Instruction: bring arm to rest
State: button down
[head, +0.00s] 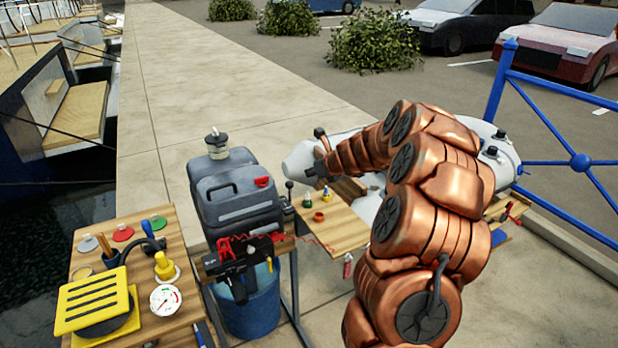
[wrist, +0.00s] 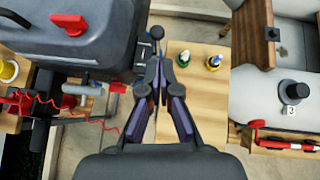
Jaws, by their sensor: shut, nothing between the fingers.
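My copper-coloured arm reaches across the right of the head view and bends over toward the middle. My gripper (head: 317,172) is a small dark shape at its end there, above the small wooden table (head: 345,236). In the wrist view my gripper (wrist: 158,68) points away from the camera with its fingers together and nothing between them. The wooden table top (wrist: 205,92) shows below and to the right of the fingers. The grey outboard motor (head: 232,197) stands left of my gripper; its dark cowl with a red part (wrist: 70,24) fills the wrist view's upper left.
Small bottles (head: 326,195) and an orange cup (head: 319,216) stand on the small table. A grey inflatable boat (head: 305,160) lies behind my arm. A bench with a yellow grille (head: 92,300) and gauge (head: 165,299) is at left. The pavement (head: 200,80) beyond is clear.

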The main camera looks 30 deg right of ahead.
jog(key=shift+s+r, duration=0.1)
dwell(0.6)
jog(key=s+a+r+n+g+y, duration=0.15)
jog(key=a+n, duration=0.25)
jog(key=a, duration=0.4)
jog(key=s+a+r+n+y, duration=0.25)
jog(key=a+n, duration=0.25)
jog(key=a, duration=0.4)
jog(key=s+a+r+n+g, duration=0.1)
jog(key=s+a+n+g, duration=0.3)
jog(key=s+a+n, duration=0.65)
jog(key=s+a+f+n+g, duration=0.1)
jog(key=s+a+n+g, duration=0.15)
jog(key=s, duration=0.45)
jog(key=s+a+n+g, duration=0.1)
jog(key=s+a+n, duration=0.3)
jog(key=s, duration=0.3)
jog(key=s+d+f+n+g+h, duration=0.1)
jog(key=s+n, duration=0.3)
jog(key=s, duration=0.5)
jog(key=s+d+n+g+h, duration=0.2)
jog(key=s+n, duration=0.3)
jog(key=s, duration=0.4)
jog(key=shift+d+f+h, duration=0.4)
jog(key=shift+d+h, duration=0.4)
jog(key=c, duration=1.8)
grip_release()
jog(key=shift+c, duration=0.2)
